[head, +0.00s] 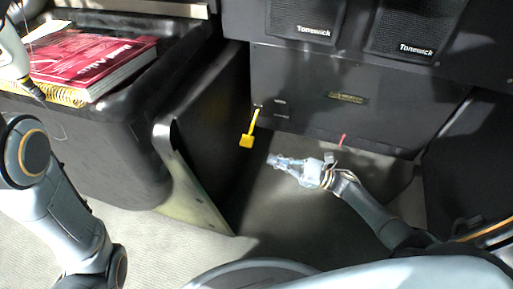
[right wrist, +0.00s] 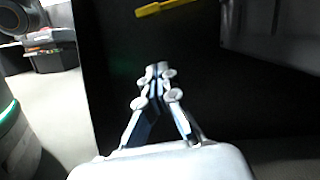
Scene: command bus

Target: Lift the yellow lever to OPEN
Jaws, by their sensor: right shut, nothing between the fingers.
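The yellow lever (head: 252,127) hangs down from the dark panel in the middle of the head view, its wider yellow end lowest and tilted slightly left. In the right wrist view, part of the yellow lever (right wrist: 165,7) shows at the top edge, beyond the fingertips. My right gripper (head: 272,159) is shut and empty, below and to the right of the lever's end, apart from it. Its closed fingers (right wrist: 158,70) point forward in the wrist view. My left gripper (head: 34,91) shows only in part at the left edge, beside a red book; its opening cannot be made out.
The red spiral-bound book (head: 88,62) lies on a black console (head: 110,125) at left. Two speakers (head: 305,18) sit above the panel (head: 385,95). A small red strip (head: 343,140) hangs at the panel's lower edge. Open floor lies below the lever.

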